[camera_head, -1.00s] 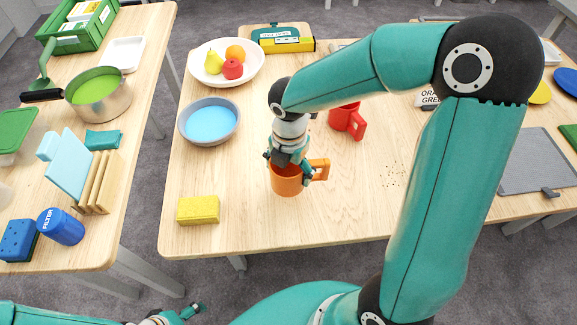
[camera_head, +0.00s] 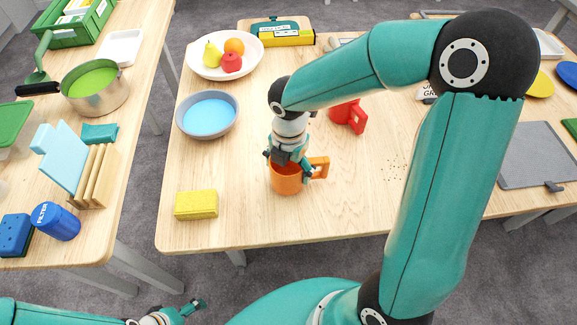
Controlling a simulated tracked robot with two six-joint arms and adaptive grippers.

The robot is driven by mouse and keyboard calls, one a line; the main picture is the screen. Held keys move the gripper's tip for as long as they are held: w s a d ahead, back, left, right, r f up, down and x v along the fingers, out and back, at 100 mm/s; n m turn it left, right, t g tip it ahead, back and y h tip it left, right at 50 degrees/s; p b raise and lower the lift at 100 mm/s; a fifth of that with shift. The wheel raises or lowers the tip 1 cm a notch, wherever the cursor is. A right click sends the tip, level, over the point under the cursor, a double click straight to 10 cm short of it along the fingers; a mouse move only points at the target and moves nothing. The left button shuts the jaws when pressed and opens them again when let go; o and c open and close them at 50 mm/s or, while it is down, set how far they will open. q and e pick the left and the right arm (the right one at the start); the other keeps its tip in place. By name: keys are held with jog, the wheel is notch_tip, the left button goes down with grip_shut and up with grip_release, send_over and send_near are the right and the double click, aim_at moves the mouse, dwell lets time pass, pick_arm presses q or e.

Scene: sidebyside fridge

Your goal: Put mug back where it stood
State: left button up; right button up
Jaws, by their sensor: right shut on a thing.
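An orange mug (camera_head: 286,180) is upright at the front middle of the centre table, its handle to the right. My right gripper (camera_head: 289,163) reaches down from above and is shut on the mug's rim; the fingers partly hide the mug's opening. I cannot tell whether the mug's base touches the table.
A yellow sponge (camera_head: 196,204) lies left of the orange mug. A bowl of blue liquid (camera_head: 208,115) and a fruit plate (camera_head: 226,56) stand behind it. Dark crumbs (camera_head: 396,168) lie to the right. The table front between sponge and mug is clear.

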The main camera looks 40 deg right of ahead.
jog(key=shift+f+b, duration=0.45)
jog(key=shift+f, duration=0.2)
jog(key=o, duration=1.5)
jog(key=shift+o, duration=0.2)
notch_tip(320, 180, up, 12)
